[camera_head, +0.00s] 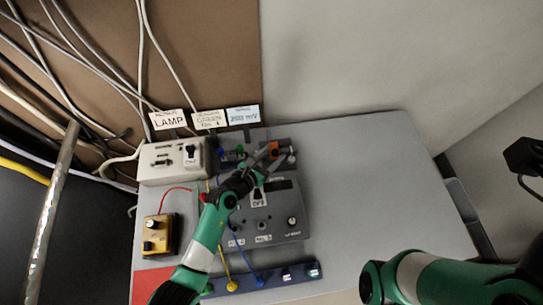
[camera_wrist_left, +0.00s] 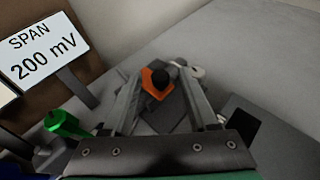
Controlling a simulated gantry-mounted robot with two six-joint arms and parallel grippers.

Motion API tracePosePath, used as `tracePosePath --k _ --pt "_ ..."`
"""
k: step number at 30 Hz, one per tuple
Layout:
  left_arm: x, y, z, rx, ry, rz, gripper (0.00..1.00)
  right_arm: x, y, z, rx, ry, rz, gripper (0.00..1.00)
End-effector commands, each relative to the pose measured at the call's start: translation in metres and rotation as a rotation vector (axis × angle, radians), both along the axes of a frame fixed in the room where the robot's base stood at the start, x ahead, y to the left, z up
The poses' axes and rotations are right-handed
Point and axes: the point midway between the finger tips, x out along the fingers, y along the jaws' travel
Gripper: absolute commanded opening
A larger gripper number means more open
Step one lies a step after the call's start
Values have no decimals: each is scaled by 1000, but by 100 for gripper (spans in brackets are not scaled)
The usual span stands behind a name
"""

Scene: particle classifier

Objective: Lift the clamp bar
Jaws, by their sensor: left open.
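An orange piece with a black knob (camera_wrist_left: 157,82), which may be part of the clamp bar, lies between my left gripper's fingers in the left wrist view. It also shows in the head view as an orange spot (camera_head: 275,150) at the back of the grey device. My left gripper (camera_head: 262,159) is open, with a finger on each side of the orange piece. I cannot tell whether the fingers touch it. The gripper partly hides the parts behind it. My right arm shows at the lower right of the head view, but its fingers are not visible.
A grey control box (camera_head: 268,212) lies under my left arm. A white switch box (camera_head: 172,160) and a yellow box (camera_head: 156,235) stand left. A green knob (camera_wrist_left: 62,122) and the span sign (camera_wrist_left: 42,48) are beside the gripper. The table's right part (camera_head: 370,190) is clear.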

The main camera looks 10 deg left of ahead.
Motion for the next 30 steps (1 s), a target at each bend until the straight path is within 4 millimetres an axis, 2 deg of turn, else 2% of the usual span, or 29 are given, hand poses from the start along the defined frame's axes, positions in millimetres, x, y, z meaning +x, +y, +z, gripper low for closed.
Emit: tracePosePath --k 4,14,30 --pt "0 0 1 0 0 0 59 0 0 1 0 0 0 50" --pt "0 0 1 1 0 0 0 0 0 1 0 0 0 50" --pt "0 0 1 1 0 0 0 0 0 1 0 0 0 50"
